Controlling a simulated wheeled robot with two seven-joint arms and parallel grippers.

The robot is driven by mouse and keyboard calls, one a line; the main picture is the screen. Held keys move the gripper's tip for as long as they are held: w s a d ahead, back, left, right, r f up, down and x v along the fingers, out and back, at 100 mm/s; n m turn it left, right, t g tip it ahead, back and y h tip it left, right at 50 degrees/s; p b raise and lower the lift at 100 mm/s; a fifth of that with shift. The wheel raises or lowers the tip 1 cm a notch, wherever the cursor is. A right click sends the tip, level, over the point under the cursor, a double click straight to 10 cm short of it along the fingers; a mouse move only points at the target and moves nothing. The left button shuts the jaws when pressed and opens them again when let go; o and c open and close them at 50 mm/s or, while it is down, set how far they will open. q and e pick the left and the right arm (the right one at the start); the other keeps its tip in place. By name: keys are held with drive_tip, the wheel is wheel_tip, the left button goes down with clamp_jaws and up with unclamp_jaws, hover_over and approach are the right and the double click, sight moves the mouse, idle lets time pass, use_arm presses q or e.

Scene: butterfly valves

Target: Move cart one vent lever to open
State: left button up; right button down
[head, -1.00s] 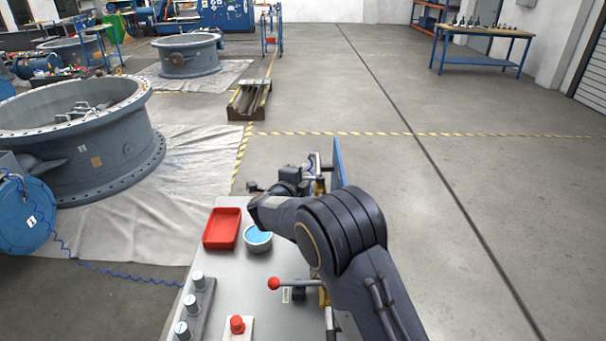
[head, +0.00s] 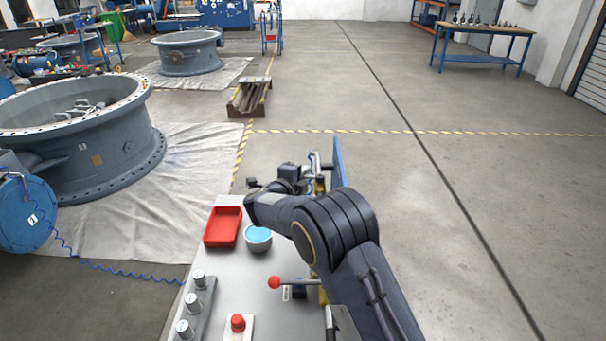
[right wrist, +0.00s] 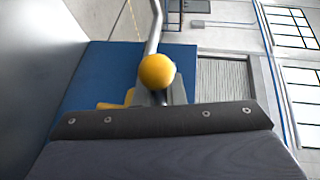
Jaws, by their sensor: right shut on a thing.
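My right arm reaches over the grey cart top (head: 262,296), and its gripper (head: 288,173) is at the cart's far end, partly hidden by my wrist. In the right wrist view a yellow ball knob (right wrist: 157,71) on a bent metal lever (right wrist: 154,30) sits right at the gripper (right wrist: 165,97), which is shut on this lever. The fingertips are mostly hidden behind the knob. A second lever with a red ball (head: 274,282) points left on the cart's near right part, apart from the gripper. No label shows which lever is the vent lever. My left gripper is out of view.
A red tray (head: 223,227) and a grey bowl with blue contents (head: 258,238) stand close to my wrist. A red button (head: 238,322) and several metal cylinders (head: 199,279) are nearer. A blue panel (head: 338,160) rises beside the gripper. The floor to the right is clear.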

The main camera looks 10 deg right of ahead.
drive_tip(key=shift+w+d+m+g+h, duration=0.15)
drive_tip(key=shift+w+m+g+h, duration=0.05)
drive_tip(key=shift+m+g+h, duration=0.35)
drive_tip(key=shift+w+d+m+g+h, duration=0.15)
drive_tip(key=shift+m+g+h, duration=0.3)
drive_tip(key=shift+g+h, duration=0.1)
drive_tip(key=c, duration=1.5)
unclamp_jaws()
drive_tip(key=shift+a, duration=0.1)
drive_tip(key=b+v, duration=0.1)
drive_tip(key=v, duration=0.6)
drive_tip(key=shift+s+a+b, duration=0.2)
drive_tip(key=shift+s+b, duration=0.1)
drive_tip(key=shift+b, duration=0.1)
